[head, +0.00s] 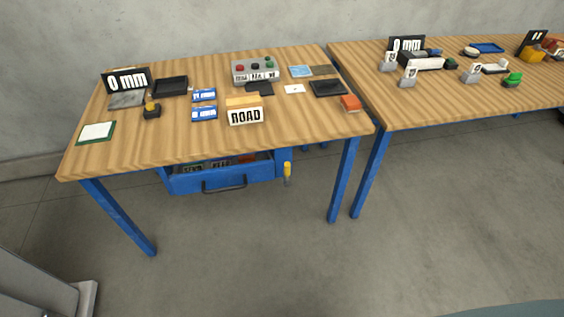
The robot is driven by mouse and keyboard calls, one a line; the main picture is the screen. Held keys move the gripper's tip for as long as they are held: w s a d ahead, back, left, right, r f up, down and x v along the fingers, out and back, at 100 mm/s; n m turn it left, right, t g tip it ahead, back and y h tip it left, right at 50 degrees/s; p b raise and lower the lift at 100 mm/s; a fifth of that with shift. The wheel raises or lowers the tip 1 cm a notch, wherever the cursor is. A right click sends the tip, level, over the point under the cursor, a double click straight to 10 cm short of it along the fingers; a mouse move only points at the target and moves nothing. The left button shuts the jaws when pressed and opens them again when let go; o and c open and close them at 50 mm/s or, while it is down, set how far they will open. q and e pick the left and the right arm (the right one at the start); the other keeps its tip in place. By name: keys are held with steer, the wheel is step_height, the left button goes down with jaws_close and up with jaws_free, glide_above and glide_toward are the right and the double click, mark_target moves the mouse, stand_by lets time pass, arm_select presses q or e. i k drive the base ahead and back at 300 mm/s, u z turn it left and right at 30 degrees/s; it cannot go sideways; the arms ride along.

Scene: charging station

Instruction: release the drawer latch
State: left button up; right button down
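A blue drawer (221,180) hangs under the left wooden table. It stands partly open, and several items show inside it, too dark to name. Its dark handle (224,187) is on the front. A small yellow lever (287,170) with a grey tip hangs on a blue post just right of the drawer; it looks like the latch and points down. Neither of my grippers is in view.
A second table (420,107) stands close at right. The floor (250,250) in front is clear.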

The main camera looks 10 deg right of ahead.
mark_target(287, 181)
steer(key=u, duration=1.3)
steer(key=i, duration=0.35)
steer(key=z, duration=0.85)
